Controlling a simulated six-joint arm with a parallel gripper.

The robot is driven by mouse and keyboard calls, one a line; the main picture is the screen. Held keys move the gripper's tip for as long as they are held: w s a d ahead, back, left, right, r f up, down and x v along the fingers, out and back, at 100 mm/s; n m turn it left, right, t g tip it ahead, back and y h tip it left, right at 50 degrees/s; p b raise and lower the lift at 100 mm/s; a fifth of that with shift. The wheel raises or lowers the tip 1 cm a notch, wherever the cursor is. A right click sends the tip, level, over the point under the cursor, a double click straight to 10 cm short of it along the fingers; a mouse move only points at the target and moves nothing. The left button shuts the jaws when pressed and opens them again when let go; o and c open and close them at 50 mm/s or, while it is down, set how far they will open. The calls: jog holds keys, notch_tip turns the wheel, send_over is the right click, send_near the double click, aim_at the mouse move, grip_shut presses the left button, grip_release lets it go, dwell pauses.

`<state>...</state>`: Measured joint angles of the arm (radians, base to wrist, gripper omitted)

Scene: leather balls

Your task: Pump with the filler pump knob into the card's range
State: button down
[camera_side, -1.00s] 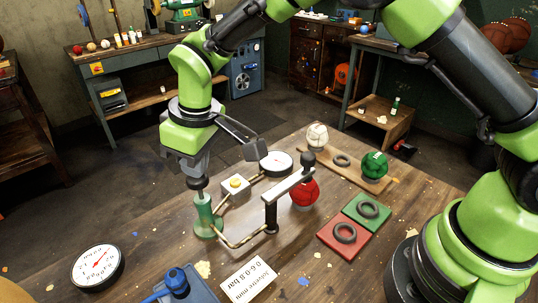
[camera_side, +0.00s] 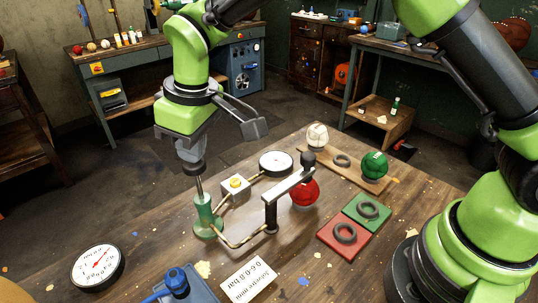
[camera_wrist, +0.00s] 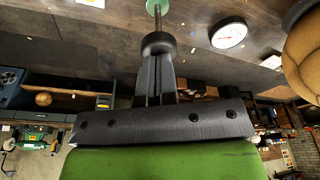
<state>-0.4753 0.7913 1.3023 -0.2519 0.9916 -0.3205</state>
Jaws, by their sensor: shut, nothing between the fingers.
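The filler pump is a green cylinder (camera_side: 206,213) on the wooden table, with a thin rod rising to a dark knob (camera_side: 193,167). The rod shows well extended. My gripper (camera_side: 191,154) is above the pump with shut fingers; their tips meet at the knob, which also shows in the wrist view (camera_wrist: 158,43). I cannot tell whether they touch it. A red ball (camera_side: 305,192) sits by the inflating stand (camera_side: 270,212). A white card (camera_side: 249,279) at the front reads 0.6-0.8 bar, upside down. A round gauge (camera_side: 276,163) stands behind the pump; its needle is too small to read.
A larger dial (camera_side: 97,267) lies front left. A box with a yellow button (camera_side: 235,189) stands behind the pump. Green (camera_side: 367,210) and red (camera_side: 344,234) pads with rings lie right. A blue tool (camera_side: 177,283) is at the front edge. White (camera_side: 317,137) and green (camera_side: 374,166) balls sit farther back.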

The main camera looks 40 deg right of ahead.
dwell(0.5)
jog(key=shift+f, duration=2.9)
jog(key=shift+r, duration=2.9)
jog(key=shift+f, duration=0.1)
jog(key=shift+r, duration=3.6)
